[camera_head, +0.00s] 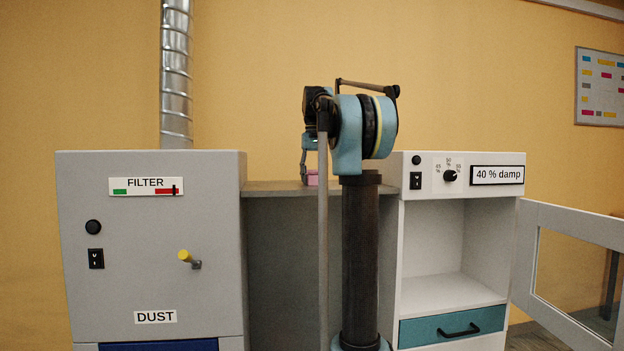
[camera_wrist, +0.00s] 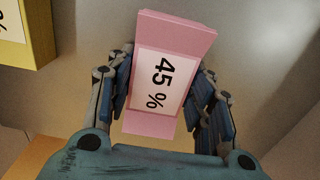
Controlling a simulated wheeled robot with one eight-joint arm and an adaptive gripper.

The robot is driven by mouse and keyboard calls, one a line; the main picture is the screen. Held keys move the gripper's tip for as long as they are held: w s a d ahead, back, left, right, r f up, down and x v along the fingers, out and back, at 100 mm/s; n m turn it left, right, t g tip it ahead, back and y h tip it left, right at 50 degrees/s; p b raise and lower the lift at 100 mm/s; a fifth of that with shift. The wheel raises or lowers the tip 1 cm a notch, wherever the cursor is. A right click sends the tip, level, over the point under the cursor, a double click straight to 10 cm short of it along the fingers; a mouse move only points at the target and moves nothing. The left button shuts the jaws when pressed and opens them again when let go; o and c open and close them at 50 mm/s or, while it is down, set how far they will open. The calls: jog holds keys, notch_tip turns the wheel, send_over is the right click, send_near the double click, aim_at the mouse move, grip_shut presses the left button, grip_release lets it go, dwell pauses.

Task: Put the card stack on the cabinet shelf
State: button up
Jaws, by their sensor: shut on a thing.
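The card stack (camera_wrist: 172,30) is a pink block with a white label reading "45 %". In the wrist view it lies between the two fingers of my gripper (camera_wrist: 163,92), which is shut on it. In the head view only a small pink part of the stack (camera_head: 312,179) shows, at the level of the grey counter's top; I cannot tell whether it touches the counter. The white cabinet (camera_head: 398,240) stands to the right, with its door (camera_head: 528,260) swung open to the right. Its shelf (camera_head: 450,288) is bare where seen.
A yellow block (camera_wrist: 28,40) with a partly cut-off label is at the wrist view's upper left. The grey counter (camera_head: 275,188) runs between the grey filter unit (camera_head: 145,265) and the cabinet. A teal drawer (camera_head: 440,328) is below the shelf. The cabinet's panel reads "40 % damp".

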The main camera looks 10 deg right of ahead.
jog(key=o, duration=1.1)
jog(key=shift+o, duration=0.2)
